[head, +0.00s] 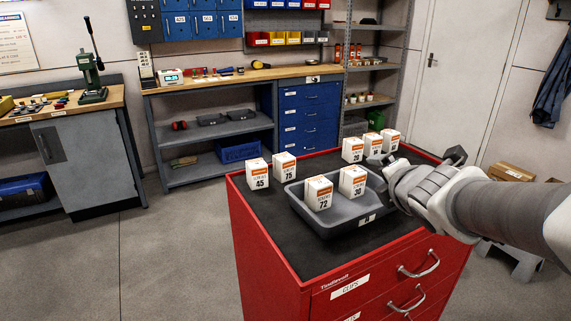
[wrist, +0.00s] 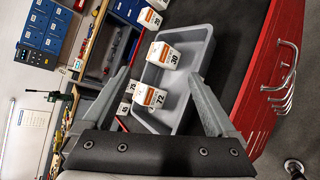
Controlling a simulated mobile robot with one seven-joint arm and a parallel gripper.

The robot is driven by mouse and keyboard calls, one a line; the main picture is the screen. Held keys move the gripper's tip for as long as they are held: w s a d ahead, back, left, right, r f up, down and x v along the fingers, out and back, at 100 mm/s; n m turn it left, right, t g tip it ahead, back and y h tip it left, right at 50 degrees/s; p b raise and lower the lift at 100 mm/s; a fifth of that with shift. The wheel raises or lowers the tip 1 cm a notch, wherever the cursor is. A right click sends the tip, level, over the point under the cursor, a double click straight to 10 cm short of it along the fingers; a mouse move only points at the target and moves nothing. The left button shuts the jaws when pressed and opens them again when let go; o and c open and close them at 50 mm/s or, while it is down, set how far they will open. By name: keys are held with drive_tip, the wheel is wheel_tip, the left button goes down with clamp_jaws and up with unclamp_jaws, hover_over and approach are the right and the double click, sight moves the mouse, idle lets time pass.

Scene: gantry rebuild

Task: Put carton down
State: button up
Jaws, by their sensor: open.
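Two white-and-orange cartons stand upright in a grey tray (head: 335,229): carton 72 (head: 318,194) at the left and carton 30 (head: 352,182) at the right. They also show in the wrist view, carton 72 (wrist: 148,96) nearer and carton 30 (wrist: 164,56) farther. My gripper (head: 420,168) is at the tray's right side in the head view. In the wrist view its fingers (wrist: 158,74) are spread wide with nothing held between them; the two cartons appear between them, and I cannot tell how far off they are.
The tray sits on a red drawer cabinet (head: 282,255) with a dark top. Carton 45 (head: 257,173) and carton 75 (head: 283,166) stand left of the tray; three more cartons (head: 372,144) stand behind it. The front left of the top is clear. A workbench (head: 228,79) stands behind.

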drive_tip(key=s+a+f+m+g, duration=0.1)
drive_tip(key=s+a+m+g, duration=0.1)
drive_tip(key=s+m, duration=0.4)
drive_tip(key=s+a+f+m+g+y, duration=0.1)
drive_tip(key=s+a+f+m+g, duration=0.1)
drive_tip(key=s+a+m, duration=0.2)
drive_tip(key=s+a+f+m+g, duration=0.2)
drive_tip(key=s+a+m+g, duration=0.1)
drive_tip(key=s+m, duration=0.7)
drive_tip(key=m, duration=0.2)
drive_tip(key=shift+a+f+m+y, duration=0.25)
drive_tip(key=shift+a+m+y, duration=0.1)
drive_tip(key=shift+m+y, duration=0.05)
wheel_tip(320, 180, up, 13)
drive_tip(key=p, duration=1.2)
drive_tip(key=shift+f+p, duration=0.15)
drive_tip(key=shift+p, duration=0.15)
